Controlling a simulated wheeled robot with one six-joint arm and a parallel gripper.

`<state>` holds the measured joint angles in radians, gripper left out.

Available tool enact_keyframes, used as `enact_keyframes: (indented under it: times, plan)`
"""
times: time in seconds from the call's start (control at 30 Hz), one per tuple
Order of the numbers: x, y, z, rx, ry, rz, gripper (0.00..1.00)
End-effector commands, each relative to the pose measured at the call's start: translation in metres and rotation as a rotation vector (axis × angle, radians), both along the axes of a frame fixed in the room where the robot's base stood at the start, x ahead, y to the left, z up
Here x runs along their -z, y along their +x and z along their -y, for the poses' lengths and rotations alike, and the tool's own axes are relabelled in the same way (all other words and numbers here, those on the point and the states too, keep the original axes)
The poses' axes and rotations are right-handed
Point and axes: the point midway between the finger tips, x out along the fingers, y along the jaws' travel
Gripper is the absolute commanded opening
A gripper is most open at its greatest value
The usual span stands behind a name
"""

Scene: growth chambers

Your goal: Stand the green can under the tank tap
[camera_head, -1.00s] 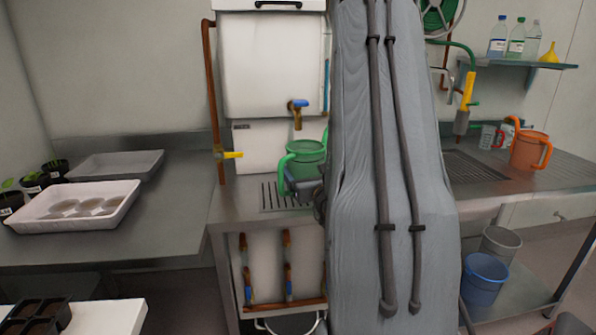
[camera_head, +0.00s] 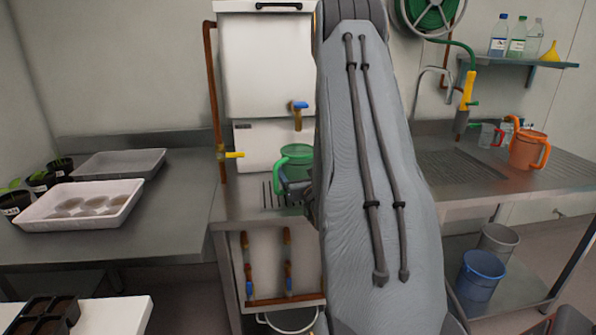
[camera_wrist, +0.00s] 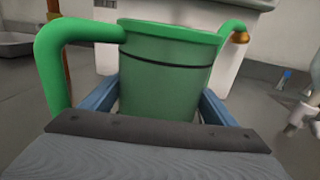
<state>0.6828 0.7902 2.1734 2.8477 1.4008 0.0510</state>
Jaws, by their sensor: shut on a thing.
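The green can (camera_head: 296,157) is upright over the drain grate (camera_head: 268,196) on the steel bench, below the white tank (camera_head: 265,65) and its blue-handled brass tap (camera_head: 298,108). I cannot tell whether its base touches the grate. My gripper (camera_head: 290,186) is at the can's near side, partly hidden behind my arm in the head view. In the wrist view, the can (camera_wrist: 165,75) fills the middle between the two blue fingers of my gripper (camera_wrist: 160,105), which are shut on it. Its thick handle is at left and its spout at right.
A yellow-handled valve (camera_head: 233,155) on a copper pipe stands left of the can. A white tray (camera_head: 75,222) lies on the left bench. An orange jug (camera_head: 527,150) stands on the right bench beyond the sink. My arm covers the bench right of the can.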

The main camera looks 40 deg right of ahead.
Motion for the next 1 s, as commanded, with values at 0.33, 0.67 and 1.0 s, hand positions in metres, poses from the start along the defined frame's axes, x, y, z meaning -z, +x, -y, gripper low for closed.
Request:
enact_keyframes:
  times: [0.33, 0.67, 1.0]
  plan:
    - [0.003, 0.000, 0.000, 0.000, 0.000, -0.001, 0.93]
    - [0.003, 0.000, 0.000, 0.000, 0.000, 0.000, 0.99]
    - [0.002, -0.037, -0.015, 0.001, 0.003, -0.001, 0.99]
